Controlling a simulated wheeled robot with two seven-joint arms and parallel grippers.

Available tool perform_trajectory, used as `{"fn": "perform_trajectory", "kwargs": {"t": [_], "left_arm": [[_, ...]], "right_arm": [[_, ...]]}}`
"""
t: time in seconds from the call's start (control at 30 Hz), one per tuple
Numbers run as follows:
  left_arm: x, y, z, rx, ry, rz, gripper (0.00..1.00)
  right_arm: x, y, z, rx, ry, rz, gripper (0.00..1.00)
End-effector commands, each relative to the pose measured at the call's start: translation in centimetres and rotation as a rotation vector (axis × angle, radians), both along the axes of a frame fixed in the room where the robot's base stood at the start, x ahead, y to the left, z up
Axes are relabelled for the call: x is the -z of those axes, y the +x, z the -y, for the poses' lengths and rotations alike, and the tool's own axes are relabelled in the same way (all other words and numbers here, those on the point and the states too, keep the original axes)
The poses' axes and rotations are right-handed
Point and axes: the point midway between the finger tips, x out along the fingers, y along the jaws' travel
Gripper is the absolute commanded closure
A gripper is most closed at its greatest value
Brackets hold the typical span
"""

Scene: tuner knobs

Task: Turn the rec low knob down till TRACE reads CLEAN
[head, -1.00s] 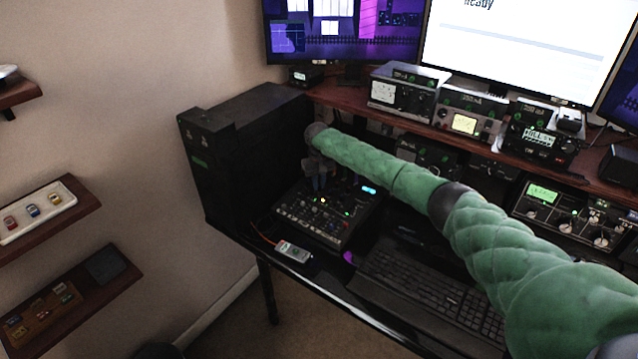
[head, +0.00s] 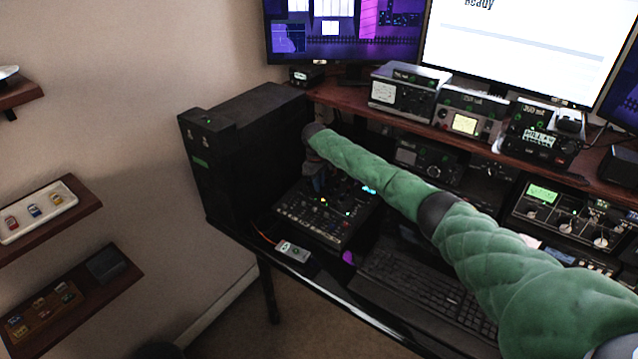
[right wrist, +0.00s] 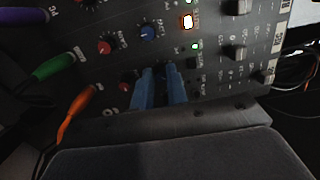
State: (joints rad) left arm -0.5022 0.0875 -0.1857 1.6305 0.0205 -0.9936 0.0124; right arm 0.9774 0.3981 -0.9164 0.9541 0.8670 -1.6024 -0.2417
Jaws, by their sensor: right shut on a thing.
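The black mixer (head: 309,228) with rows of small knobs and lights lies on the desk beside the black tower. My right gripper (head: 318,184) points down at its far left part. In the right wrist view its two blue fingers (right wrist: 160,78) are shut on a small knob that they mostly hide. A red knob (right wrist: 125,87) is just left of them; a blue knob (right wrist: 148,33) and another red knob (right wrist: 104,46) are above. The lettering is too small to read, and I cannot make out a TRACE reading. A small cyan display (head: 369,190) glows on the mixer.
Purple, green and orange plugs (right wrist: 78,98) stand at the panel's left side. A black tower (head: 245,150) is left of the mixer, a keyboard (head: 430,290) to its right. A small grey device (head: 293,251) lies at the desk's front edge.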

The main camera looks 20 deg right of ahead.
Motion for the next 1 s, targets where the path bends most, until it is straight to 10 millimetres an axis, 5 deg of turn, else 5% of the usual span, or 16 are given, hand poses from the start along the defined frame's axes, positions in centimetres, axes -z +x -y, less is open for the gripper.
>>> {"fn": "perform_trajectory", "kwargs": {"t": [0.3, 0.33, 0.43, 0.87, 1.0], "left_arm": [[0.0, 0.0, 0.3, -0.002, -0.004, -0.002, 1.0], [0.0, 0.0, 0.4, -0.002, -0.004, -0.002, 1.0], [-0.1, 0.3, 0.3, -0.002, -0.004, 0.001, 1.0], [0.0, 0.6, -0.1, 0.001, 0.003, -0.005, 1.0], [-2.6, 0.4, 0.5, -0.001, -0.006, -0.009, 1.0]], "right_arm": [[-0.1, 0.0, 0.0, -0.001, 0.0, 0.001, 1.0], [-0.1, 0.0, 0.0, -0.001, 0.0, 0.001, 0.81], [-0.1, 0.0, 0.0, -0.001, 0.0, 0.001, 0.63], [-1.0, 0.1, -0.1, -0.001, 0.0, 0.002, 0.63], [-2.9, 0.2, -0.2, -0.002, 0.001, 0.003, 0.63]]}}
